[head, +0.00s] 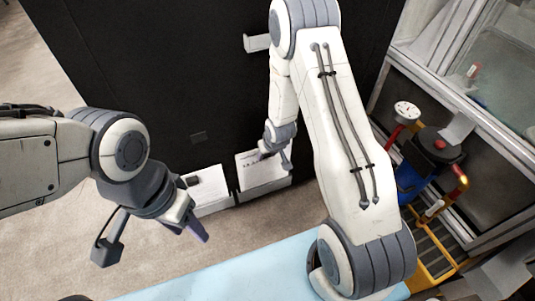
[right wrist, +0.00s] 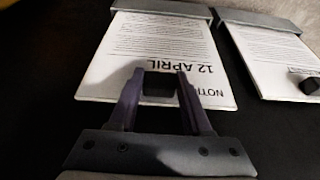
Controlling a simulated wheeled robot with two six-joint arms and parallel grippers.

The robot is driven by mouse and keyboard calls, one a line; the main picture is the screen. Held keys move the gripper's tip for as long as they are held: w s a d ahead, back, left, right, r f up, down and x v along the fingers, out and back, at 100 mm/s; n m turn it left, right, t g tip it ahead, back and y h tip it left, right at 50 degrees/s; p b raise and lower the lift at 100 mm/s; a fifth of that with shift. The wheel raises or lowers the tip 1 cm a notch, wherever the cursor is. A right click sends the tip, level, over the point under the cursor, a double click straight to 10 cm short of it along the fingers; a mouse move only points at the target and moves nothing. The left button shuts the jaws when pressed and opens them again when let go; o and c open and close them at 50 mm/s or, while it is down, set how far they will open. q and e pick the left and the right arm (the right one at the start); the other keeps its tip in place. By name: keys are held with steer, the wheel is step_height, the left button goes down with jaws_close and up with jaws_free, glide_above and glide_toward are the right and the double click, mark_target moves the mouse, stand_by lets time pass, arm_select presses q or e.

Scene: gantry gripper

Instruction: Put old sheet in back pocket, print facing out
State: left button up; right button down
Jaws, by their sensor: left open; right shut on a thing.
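A white sheet reading "12 APRIL" (right wrist: 160,50) stands in a grey pocket (right wrist: 165,8) on the black panel, its print facing out. It also shows in the head view (head: 250,163). My right gripper (right wrist: 158,85) is at the sheet's title edge, fingers shut on a small dark block between them. It appears small in the head view (head: 272,150). A second printed sheet (right wrist: 272,55) stands in the neighbouring pocket (right wrist: 262,15), with a black block (right wrist: 310,86) at its title edge. My left gripper (head: 193,228) is open and empty, left of the pockets.
The black panel (head: 150,70) rises behind the pockets, with a pale bracket (head: 257,43) higher up. A light blue surface (head: 230,275) lies in front. Carpet on the left is clear.

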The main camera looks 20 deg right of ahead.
steer(key=shift+f+b, duration=0.65)
steer(key=shift+f, duration=0.35)
steer(key=shift+c, duration=1.3)
jaws_free()
steer(key=p+v, duration=0.4)
steer(key=v, duration=0.6)
steer(key=shift+r, duration=0.25)
